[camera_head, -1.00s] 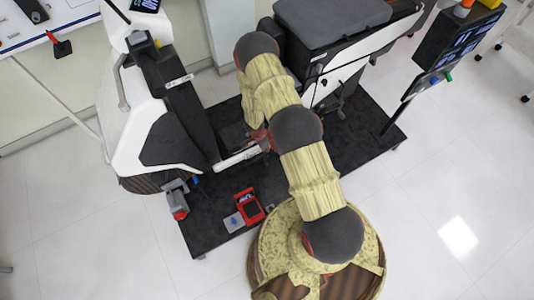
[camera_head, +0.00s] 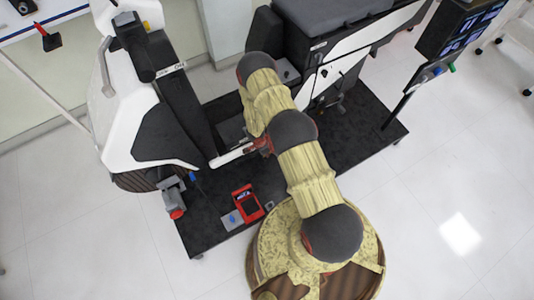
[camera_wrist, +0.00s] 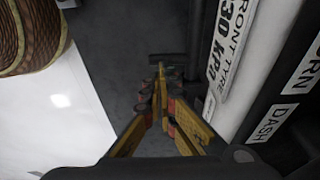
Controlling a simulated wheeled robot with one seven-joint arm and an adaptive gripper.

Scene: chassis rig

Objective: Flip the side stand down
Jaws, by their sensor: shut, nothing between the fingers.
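The white and black scooter (camera_head: 155,135) stands on a dark platform, mostly upper left of my arm in the head view. My gripper (camera_wrist: 162,90) shows in the wrist view with its yellow fingers closed together and nothing between them. It points down beside the scooter's labelled white and black side parts (camera_wrist: 235,60). A thin dark bar (camera_wrist: 172,62) lies just beyond the fingertips; it may be the side stand, but it is too dim to tell. I cannot tell whether the fingers touch it. In the head view my arm hides the fingertips and the stand area.
The dark platform (camera_head: 215,235) has free surface at its front left. A red device (camera_head: 246,202) and a grey and red clamp-like item (camera_head: 174,195) sit there. A screen stand (camera_head: 462,30) is at the upper right. White floor is open around the platform.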

